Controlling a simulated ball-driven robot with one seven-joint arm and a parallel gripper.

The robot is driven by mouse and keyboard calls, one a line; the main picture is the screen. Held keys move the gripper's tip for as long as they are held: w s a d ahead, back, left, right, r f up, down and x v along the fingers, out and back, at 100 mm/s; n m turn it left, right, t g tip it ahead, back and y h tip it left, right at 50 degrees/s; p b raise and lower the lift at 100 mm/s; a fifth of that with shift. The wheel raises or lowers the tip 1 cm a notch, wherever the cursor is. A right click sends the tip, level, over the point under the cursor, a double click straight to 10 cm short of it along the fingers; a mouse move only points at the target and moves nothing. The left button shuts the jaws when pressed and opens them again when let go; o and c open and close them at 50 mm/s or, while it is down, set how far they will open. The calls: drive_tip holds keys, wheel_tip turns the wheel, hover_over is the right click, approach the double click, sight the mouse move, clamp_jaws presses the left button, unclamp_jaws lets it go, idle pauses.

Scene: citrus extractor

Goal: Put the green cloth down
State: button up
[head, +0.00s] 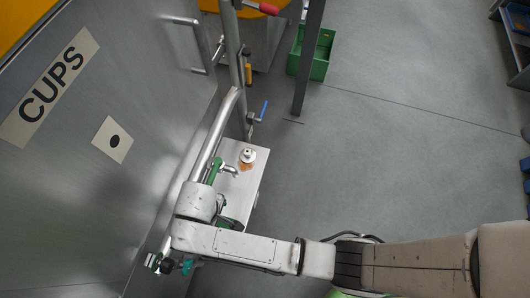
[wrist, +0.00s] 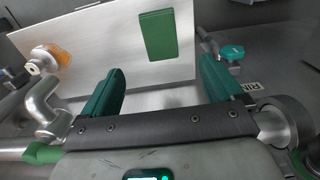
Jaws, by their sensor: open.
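The green cloth (wrist: 155,35) shows in the wrist view as a flat folded rectangle lying on the pale metal shelf (wrist: 102,62). My gripper (wrist: 163,78) has its two green fingers wide apart with nothing between them. The cloth lies just beyond the fingertips, apart from them. In the head view my gripper (head: 232,220) is partly hidden by my arm, over the near end of the shelf (head: 254,184). I cannot make out the cloth in the head view.
A silver tap (wrist: 50,110) and an orange-based fitting (wrist: 62,58) stand left in the wrist view; a teal-handled valve (wrist: 231,53) is at right. The steel cabinet marked CUPS (head: 110,90) borders the left in the head view.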

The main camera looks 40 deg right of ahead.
drive_tip(key=s+d+r+m, duration=0.2)
drive_tip(key=d, duration=0.5)
drive_tip(key=s+d+r+m, duration=0.1)
drive_tip(key=d, duration=0.6)
drive_tip(key=s+d+r+m, duration=0.2)
drive_tip(key=s+d+r, duration=0.2)
drive_tip(key=s+d, duration=0.1)
drive_tip(key=s+d+r+m+t, duration=0.1)
drive_tip(key=s+d+r+m, duration=0.1)
drive_tip(key=s+d+r, duration=0.2)
drive_tip(key=s+d, duration=0.2)
drive_tip(key=d, duration=0.2)
drive_tip(key=shift+w, duration=0.1)
